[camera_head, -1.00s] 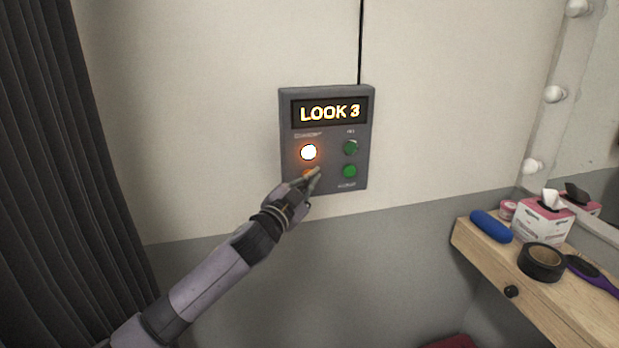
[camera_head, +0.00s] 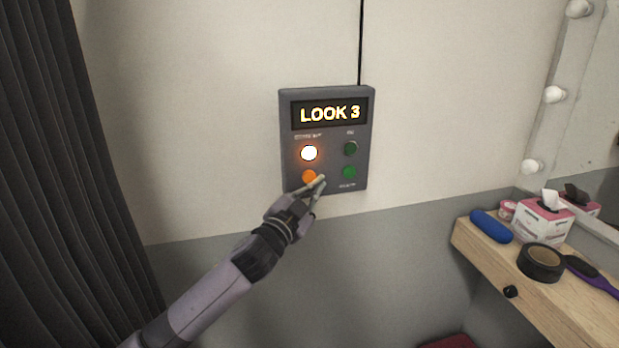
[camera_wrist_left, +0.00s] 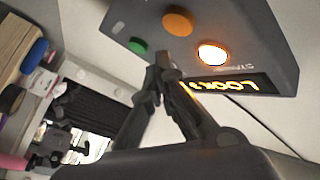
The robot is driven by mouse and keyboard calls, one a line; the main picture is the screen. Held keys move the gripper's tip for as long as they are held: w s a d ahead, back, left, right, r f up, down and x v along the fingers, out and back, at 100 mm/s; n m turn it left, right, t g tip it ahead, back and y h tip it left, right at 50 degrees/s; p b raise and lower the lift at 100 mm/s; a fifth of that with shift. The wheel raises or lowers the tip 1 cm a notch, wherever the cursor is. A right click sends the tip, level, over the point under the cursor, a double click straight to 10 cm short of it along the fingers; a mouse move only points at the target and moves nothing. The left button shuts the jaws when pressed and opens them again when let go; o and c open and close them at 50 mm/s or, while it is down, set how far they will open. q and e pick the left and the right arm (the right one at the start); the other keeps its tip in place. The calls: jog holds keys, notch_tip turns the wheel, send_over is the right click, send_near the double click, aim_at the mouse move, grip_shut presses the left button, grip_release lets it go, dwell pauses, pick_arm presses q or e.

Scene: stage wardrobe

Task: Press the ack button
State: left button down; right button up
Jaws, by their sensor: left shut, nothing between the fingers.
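A grey wall panel (camera_head: 330,160) has a lit display reading "LOOK 3" and buttons in two rows. The upper-left button (camera_head: 309,153) glows white-orange; the upper-right button (camera_head: 350,149) is dark green. Below are an orange button (camera_head: 309,177) and a green button (camera_head: 349,172). The labels are too small to read surely; no "ack" label is legible, and the gripper covers the area under the orange button. The left wrist view shows the tips (camera_wrist_left: 170,58) near the orange button (camera_wrist_left: 178,20); contact cannot be told. My right gripper is not in view.
A wooden shelf (camera_head: 480,255) at right holds a blue case (camera_head: 491,226), a tissue box (camera_head: 543,219), black tape (camera_head: 541,262) and a purple-handled brush (camera_head: 590,275). A dark curtain (camera_head: 60,170) hangs at left. The wall around the panel is clear apart from a cable above.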

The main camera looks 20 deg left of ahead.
pick_arm(q)
jog(key=s+d, duration=0.1)
jog(key=s, duration=0.1)
jog(key=shift+s+d, duration=0.3)
jog(key=shift+d, duration=0.05)
dwell(0.4)
